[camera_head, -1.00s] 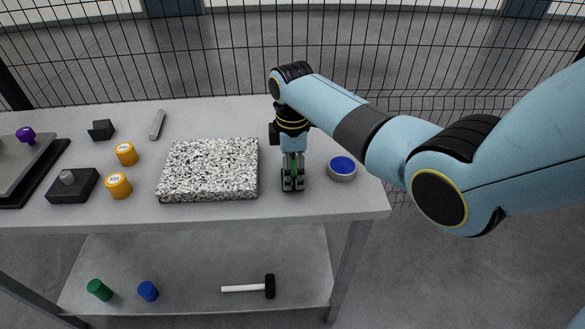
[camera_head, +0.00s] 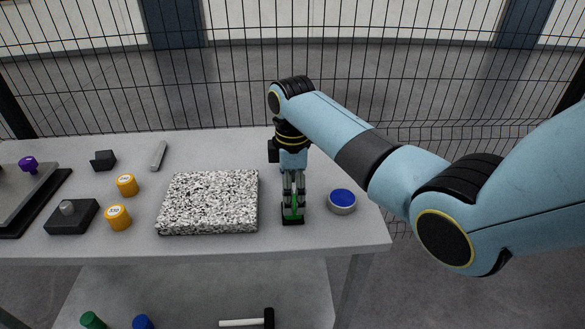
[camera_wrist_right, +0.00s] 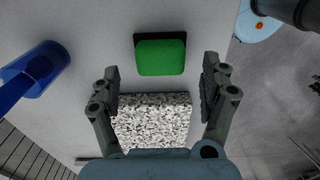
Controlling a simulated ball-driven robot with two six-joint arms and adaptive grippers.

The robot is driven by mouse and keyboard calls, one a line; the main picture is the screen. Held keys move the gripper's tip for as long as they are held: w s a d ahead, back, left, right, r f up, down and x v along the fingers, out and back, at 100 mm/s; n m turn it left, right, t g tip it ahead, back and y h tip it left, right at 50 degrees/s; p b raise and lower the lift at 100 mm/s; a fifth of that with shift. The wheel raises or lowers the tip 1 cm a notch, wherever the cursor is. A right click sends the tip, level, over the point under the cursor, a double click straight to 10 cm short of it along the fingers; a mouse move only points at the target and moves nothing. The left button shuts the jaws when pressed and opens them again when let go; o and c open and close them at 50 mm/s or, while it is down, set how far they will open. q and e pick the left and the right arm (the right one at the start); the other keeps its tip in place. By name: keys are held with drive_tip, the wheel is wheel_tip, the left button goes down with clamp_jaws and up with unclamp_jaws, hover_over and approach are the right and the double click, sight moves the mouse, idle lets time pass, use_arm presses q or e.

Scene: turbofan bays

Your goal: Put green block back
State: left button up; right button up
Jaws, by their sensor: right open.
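The green block (camera_head: 293,212) sits in a small black holder (camera_head: 292,221) near the front edge of the bench, right of the speckled granite slab. In the right wrist view the green block (camera_wrist_right: 160,57) shows its top face, with the dark holder rim (camera_wrist_right: 160,36) along its far side. My right gripper (camera_head: 293,194) is open and points down just above the block. My left gripper is not in view.
The granite slab (camera_head: 208,202) lies left of the gripper. A blue-topped round tin (camera_head: 342,201) stands close on the right. Orange weights (camera_head: 118,217), a dark block (camera_head: 73,217) and a grey bar (camera_head: 159,155) lie further left. A hammer (camera_head: 268,319) is on the lower shelf.

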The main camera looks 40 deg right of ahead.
wheel_tip(320, 180, up, 8)
idle(0.6)
